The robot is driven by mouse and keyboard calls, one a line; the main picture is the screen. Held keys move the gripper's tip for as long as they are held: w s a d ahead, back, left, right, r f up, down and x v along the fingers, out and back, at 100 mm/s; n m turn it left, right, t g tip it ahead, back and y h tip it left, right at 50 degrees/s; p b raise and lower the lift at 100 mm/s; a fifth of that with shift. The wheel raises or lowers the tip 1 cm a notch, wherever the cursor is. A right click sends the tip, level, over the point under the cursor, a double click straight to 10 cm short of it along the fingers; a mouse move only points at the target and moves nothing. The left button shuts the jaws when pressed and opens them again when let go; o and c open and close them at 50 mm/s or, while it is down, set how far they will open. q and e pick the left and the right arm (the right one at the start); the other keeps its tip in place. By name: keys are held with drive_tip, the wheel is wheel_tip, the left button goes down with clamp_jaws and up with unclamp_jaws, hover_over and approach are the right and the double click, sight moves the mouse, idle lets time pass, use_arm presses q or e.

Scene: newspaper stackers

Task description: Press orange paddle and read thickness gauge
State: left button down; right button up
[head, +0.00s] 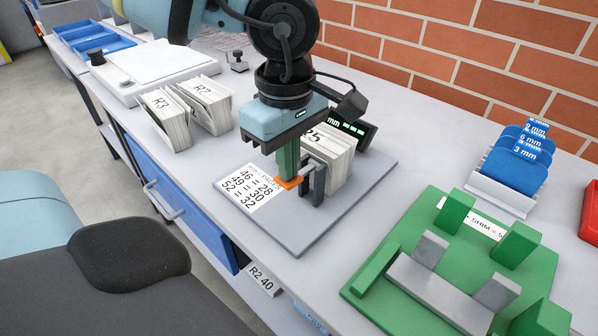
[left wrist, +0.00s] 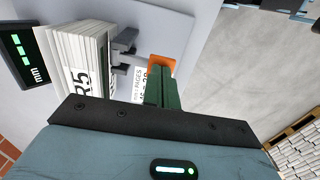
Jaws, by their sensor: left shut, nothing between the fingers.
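My left gripper (head: 287,168) has its green fingers shut together, pointing down, with nothing between them. Its tips are at the orange paddle (head: 289,184) and appear to touch it. The left wrist view also shows the paddle (left wrist: 162,62) just beyond the fingertips (left wrist: 160,75). The paddle belongs to a gauge on a grey plate (head: 312,222). A paper bundle marked R5 (head: 338,158) stands upright beside the gauge's dark jaw. The thickness display (head: 352,131) stands behind the bundle, partly hidden; it shows "mm" and green dash-like marks, no readable number. My right gripper is not in view.
A page-count card (head: 250,188) lies on the plate. Bundles R3 (head: 166,120) and R2 (head: 206,105) stand to the left. A green fixture (head: 450,275) and a rack of blue shims (head: 516,155) are at the right. A brick wall runs behind the bench.

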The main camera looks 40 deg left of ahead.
use_arm(q)
drive_tip(key=shift+f+b, duration=0.3)
drive_tip(key=shift+f, duration=0.15)
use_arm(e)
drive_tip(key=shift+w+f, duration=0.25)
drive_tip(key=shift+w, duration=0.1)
use_arm(q)
drive_tip(key=shift+f+b, duration=0.65)
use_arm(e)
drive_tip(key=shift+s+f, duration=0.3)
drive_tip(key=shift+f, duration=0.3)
use_arm(q)
drive_tip(key=shift+s, duration=0.15)
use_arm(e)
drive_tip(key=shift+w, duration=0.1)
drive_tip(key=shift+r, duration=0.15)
